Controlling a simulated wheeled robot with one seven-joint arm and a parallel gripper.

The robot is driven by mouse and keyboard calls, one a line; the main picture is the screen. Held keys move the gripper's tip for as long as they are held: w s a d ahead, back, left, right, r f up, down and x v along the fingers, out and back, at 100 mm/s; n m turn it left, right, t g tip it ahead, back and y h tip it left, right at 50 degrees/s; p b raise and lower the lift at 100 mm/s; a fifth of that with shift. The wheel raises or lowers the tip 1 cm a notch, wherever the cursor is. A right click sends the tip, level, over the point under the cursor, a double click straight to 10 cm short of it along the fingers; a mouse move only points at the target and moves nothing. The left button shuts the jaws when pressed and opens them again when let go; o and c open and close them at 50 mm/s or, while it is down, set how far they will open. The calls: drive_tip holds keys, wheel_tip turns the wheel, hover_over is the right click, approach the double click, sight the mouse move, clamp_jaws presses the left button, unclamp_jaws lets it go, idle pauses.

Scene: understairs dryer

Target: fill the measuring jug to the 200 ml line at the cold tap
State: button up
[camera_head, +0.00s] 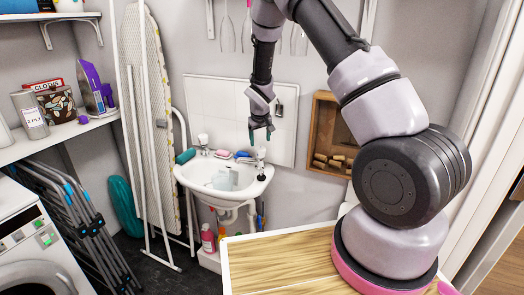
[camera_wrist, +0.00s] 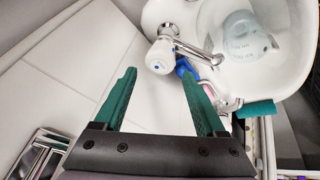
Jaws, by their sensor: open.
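My gripper (camera_head: 261,137) is open and empty, pointing down just above the tap at the right of the basin in the head view. In the wrist view its green fingers (camera_wrist: 158,76) are spread, with the cold tap (camera_wrist: 163,54) just beyond their tips. This tap has a white knob with a blue dot and a chrome spout; it also shows in the head view (camera_head: 261,155). The clear measuring jug (camera_head: 223,180) is inside the white basin, and in the wrist view (camera_wrist: 246,38) it lies away from the spout's end. Its water level cannot be told.
The basin (camera_head: 186,180) has a second tap (camera_head: 203,139) at its left. Pink and blue items sit on the rim between the taps. Tiled wall (camera_wrist: 60,75) is close behind my gripper. A wooden box (camera_head: 325,110) hangs at right; a wooden worktop (camera_head: 275,262) is in front.

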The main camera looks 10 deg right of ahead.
sight(260, 148)
drive_tip(key=x, duration=0.7)
drive_tip(key=shift+w+f, duration=0.1)
drive_tip(key=shift+f, duration=0.05)
drive_tip(key=c, duration=1.1)
drive_tip(key=shift+d+n+y, duration=0.1)
drive_tip(key=shift+n+y, duration=0.2)
drive_tip(key=shift+n, duration=1)
drive_tip(key=o, duration=1.1)
drive_tip(key=v, duration=1)
drive_tip(key=shift+s+r, duration=0.3)
